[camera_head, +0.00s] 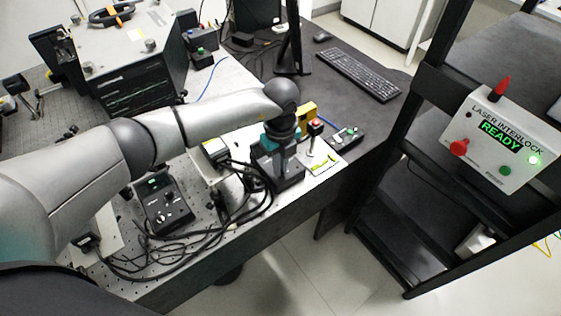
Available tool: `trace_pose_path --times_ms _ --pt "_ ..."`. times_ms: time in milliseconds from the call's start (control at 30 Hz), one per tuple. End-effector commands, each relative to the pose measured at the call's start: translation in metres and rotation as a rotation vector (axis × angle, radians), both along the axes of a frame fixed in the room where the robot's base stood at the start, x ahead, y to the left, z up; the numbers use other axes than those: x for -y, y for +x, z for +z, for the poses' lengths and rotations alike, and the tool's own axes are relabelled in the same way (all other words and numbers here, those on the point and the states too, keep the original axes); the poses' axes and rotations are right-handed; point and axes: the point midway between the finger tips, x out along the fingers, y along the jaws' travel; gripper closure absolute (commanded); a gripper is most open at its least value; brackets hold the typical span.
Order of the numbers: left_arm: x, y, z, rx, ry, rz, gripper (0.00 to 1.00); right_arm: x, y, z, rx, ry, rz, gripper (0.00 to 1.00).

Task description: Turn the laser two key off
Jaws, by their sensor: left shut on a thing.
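My left gripper (282,166) reaches down over the bench's front edge, its fingers at a dark control box (292,182). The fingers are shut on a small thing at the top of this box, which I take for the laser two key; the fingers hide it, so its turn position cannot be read. Another dark control box (166,206) with a lit green display and knobs stands farther left on the bench, apart from the gripper. My right gripper is not in view.
Black cables (225,222) loop between the boxes. A small post with a red top (315,127) and a small switch box (347,136) stand right of the gripper. A laser interlock panel (497,140) reading READY hangs on a black rack at right. A keyboard (358,74) lies behind.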

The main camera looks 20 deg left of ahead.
Motion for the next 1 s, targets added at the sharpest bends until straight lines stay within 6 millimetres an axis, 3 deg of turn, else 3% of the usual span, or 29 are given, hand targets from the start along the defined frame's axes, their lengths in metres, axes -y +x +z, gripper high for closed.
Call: trace_pose_path --times_ms 733,767,1000 --pt "-0.0001 0.0012 0.0011 0.004 0.000 0.084 1.00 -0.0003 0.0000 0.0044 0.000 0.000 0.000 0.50" --pt "-0.0001 0.0012 0.0011 0.004 0.000 0.084 0.88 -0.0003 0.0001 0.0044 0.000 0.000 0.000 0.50" --pt "-0.0001 0.0006 0.0006 0.002 -0.001 0.082 0.61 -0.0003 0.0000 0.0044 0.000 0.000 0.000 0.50"
